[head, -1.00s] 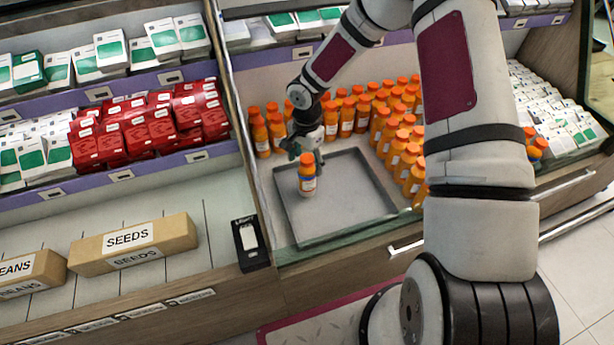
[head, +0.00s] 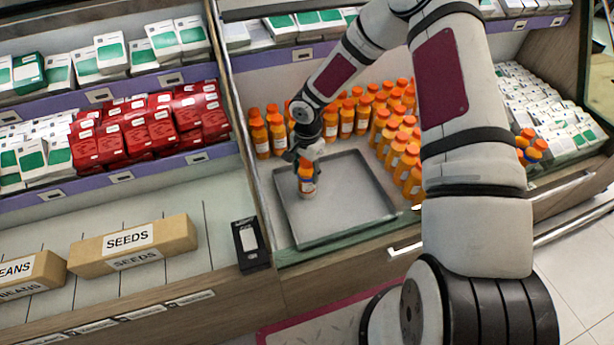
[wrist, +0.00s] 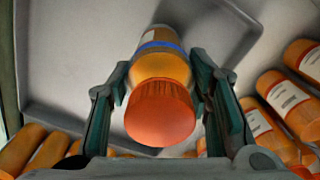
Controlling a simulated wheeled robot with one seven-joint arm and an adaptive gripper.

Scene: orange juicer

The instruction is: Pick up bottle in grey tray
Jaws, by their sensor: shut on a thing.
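An orange bottle (head: 307,184) with a white label stands in the grey tray (head: 350,212), near the tray's left side. In the wrist view the bottle (wrist: 163,72) shows its orange cap toward the camera and a blue band below its neck. My gripper (head: 305,165) comes from above and is shut on the bottle, with one finger on each side of it. The gripper (wrist: 163,82) also shows in the wrist view.
Several orange bottles (head: 400,150) crowd behind and to the right of the tray. Other bottles (head: 262,135) stand at its back left. A black box (head: 250,244) and a SEEDS carton (head: 133,245) lie to the left. The rest of the tray is bare.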

